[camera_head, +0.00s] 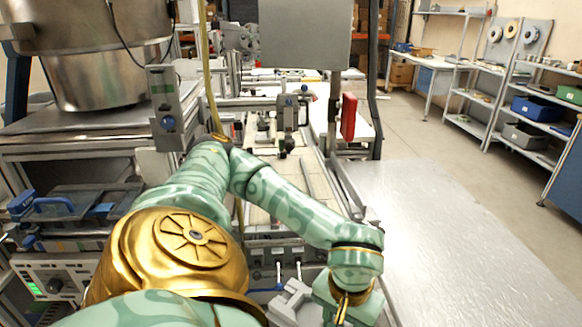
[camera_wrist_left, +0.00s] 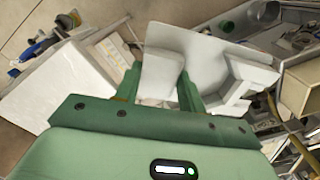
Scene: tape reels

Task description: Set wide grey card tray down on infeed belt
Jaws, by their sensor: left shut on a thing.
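The wide grey card tray (camera_wrist_left: 205,45) is a pale grey piece with angled, folded-looking walls. In the left wrist view it lies between the two green fingers of my left gripper (camera_wrist_left: 157,78), which is shut on it. In the head view a pale grey part of the tray (camera_head: 290,301) shows at the bottom edge, left of my left wrist; the rest is cut off or hidden. A long pale track, apparently the infeed belt (camera_head: 262,217), runs away from me behind my left arm, which covers part of it. I cannot tell whether the tray touches anything below. My right gripper is not in view.
A bare metal table (camera_head: 450,240) lies to the right. A large steel bowl (camera_head: 100,75) stands at the back left, with blue-handled bins (camera_head: 55,205) below it. A grey panel (camera_head: 305,35) and a red box (camera_head: 348,117) stand beyond the track. Shelves (camera_head: 480,100) stand far right.

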